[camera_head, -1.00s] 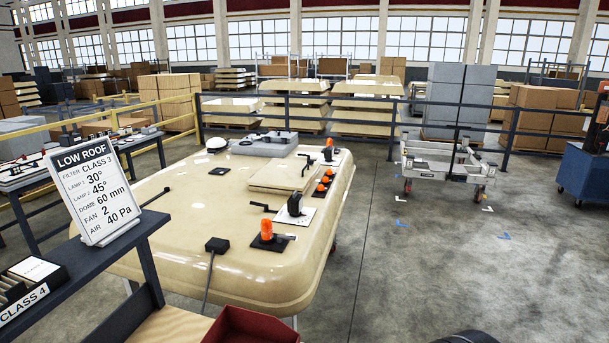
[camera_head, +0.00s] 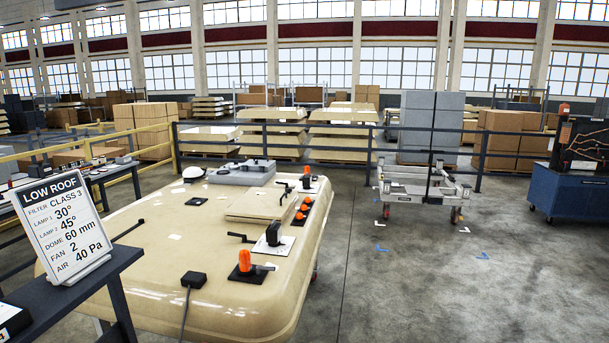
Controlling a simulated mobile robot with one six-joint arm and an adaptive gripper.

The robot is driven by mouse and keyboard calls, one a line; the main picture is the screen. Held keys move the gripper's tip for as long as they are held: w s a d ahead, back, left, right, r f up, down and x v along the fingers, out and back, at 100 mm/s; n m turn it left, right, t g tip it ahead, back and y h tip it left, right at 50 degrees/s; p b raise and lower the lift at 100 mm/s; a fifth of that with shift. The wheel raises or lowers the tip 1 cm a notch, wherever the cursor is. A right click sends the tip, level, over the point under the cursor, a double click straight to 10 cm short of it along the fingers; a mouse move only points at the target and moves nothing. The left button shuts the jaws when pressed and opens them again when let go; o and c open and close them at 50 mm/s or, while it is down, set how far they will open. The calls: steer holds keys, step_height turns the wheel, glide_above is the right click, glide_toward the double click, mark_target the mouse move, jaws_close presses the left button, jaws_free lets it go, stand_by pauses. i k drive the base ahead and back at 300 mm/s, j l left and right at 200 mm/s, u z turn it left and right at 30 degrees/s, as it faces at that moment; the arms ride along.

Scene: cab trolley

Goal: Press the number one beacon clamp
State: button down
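A cream cab roof panel (camera_head: 120,275) lies flat in the middle left. On its right side an upright orange beacon (camera_head: 245,260) stands on a black plate with a small grey lever beside it. Farther back are a black upright part (camera_head: 273,234) on a white plate, two small orange domes (camera_head: 299,217) on dark bases, and another black and orange upright part (camera_head: 306,178). Black lever handles (camera_head: 240,237) lie near them. No number on any clamp is readable, so I cannot tell which is number one. My gripper is not in view.
A LOW ROOF sign (camera_head: 62,222) stands on a dark shelf (camera_head: 75,292) at the left. A grey wheeled trolley (camera_head: 422,186) stands behind right, and a blue cabinet (camera_head: 568,192) at far right. Dark railings (camera_head: 330,150) run behind. The grey floor at right is clear.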

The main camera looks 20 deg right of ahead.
mark_target(258, 268)
steer(key=i+l+u, duration=0.15)
steer(key=u, duration=0.85)
steer(key=i+l+u, duration=0.15)
steer(key=l, duration=0.3)
steer(key=i+l+u, duration=0.15)
steer(key=l, duration=0.35)
steer(key=i+l+u, duration=0.2)
steer(key=l, duration=0.35)
steer(key=i+l+u, duration=0.15)
steer(key=l, duration=0.35)
steer(key=i+l+u, duration=0.15)
steer(key=l, duration=0.4)
steer(key=k, duration=0.05)
